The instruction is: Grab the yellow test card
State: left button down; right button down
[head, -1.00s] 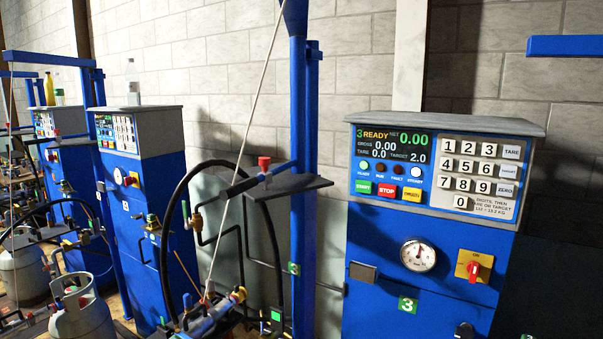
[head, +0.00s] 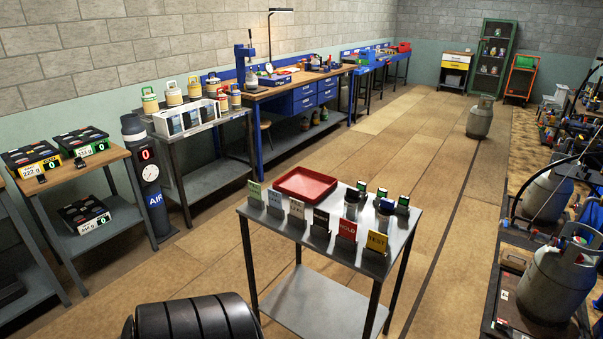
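The yellow test card (head: 377,242) stands upright in a dark holder at the near right corner of a small metal table (head: 322,217). It is the last in a row of cards, to the right of the red hold card (head: 347,231). A black card (head: 321,222) and several pale cards (head: 275,203) stand further left in the row. Neither of my grippers shows in the head view.
A red tray (head: 305,184), small jars and small devices share the tabletop. A dark ribbed cylinder (head: 192,318) is at the near left. Gas cylinders (head: 556,280) stand on the right. Workbenches line the left wall. Open floor (head: 440,200) lies behind and right of the table.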

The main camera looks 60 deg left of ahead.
aim_at(376, 242)
jog(key=u, duration=1.45)
